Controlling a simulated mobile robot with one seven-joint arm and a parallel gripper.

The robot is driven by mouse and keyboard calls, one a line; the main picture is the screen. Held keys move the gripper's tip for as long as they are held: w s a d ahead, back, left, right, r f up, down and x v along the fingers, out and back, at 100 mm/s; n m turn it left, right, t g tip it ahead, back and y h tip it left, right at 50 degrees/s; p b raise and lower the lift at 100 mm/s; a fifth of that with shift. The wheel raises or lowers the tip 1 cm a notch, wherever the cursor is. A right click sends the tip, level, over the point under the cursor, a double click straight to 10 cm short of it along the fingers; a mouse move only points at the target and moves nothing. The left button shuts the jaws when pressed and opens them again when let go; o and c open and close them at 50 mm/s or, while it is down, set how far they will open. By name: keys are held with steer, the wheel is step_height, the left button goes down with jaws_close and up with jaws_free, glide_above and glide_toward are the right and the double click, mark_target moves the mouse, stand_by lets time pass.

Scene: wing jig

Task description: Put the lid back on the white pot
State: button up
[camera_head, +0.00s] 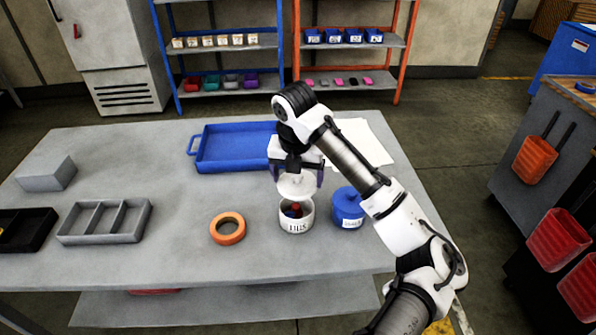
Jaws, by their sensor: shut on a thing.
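The white pot (296,224) stands upright on the grey table, with dark lettering on its front. Its top is open at the front, and red and dark blue contents show inside. The white lid (297,186) is above the pot, apart from its rim and seemingly tilted. My gripper (297,176) is shut on the lid and holds it over the pot. The fingertips are partly hidden by the lid and hard to make out.
A blue lidded pot (347,208) stands close right of the white pot. An orange ring (228,229) lies to the left. A blue tray (222,160) and white sheet (362,138) lie behind. A grey divided tray (104,236) is far left. The table's front is clear.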

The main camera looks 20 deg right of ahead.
steer(key=shift+s+a+f, duration=0.1)
steer(key=shift+a+f, duration=0.05)
steer(key=shift+f+b, duration=2.35)
steer(key=shift+f, duration=0.75)
steer(key=shift+f, duration=0.15)
steer(key=o, duration=0.8)
steer(key=shift+o, duration=0.2)
steer(key=shift+r+p, duration=3.1)
steer(key=shift+r, duration=0.45)
